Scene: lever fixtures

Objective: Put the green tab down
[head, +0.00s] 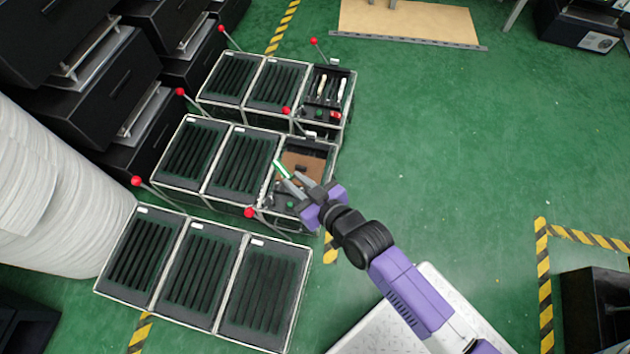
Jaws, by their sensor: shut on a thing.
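The green tab (281,169) is a small green piece with pale edges at the fingertips of my gripper (290,178). My gripper reaches in from the lower right over the right-hand box of the middle row (326,149), which has a brown panel (309,165). The fingers are shut on the green tab. The fingers and wrist hide part of the box, and I cannot tell whether the tab is joined to the panel beneath.
Black slotted boxes stand in three rows, with red-knobbed levers (287,111) at their sides. The back right box has two pale handles (331,88). A white ribbed column (50,200) stands left. Green floor at right is mostly clear.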

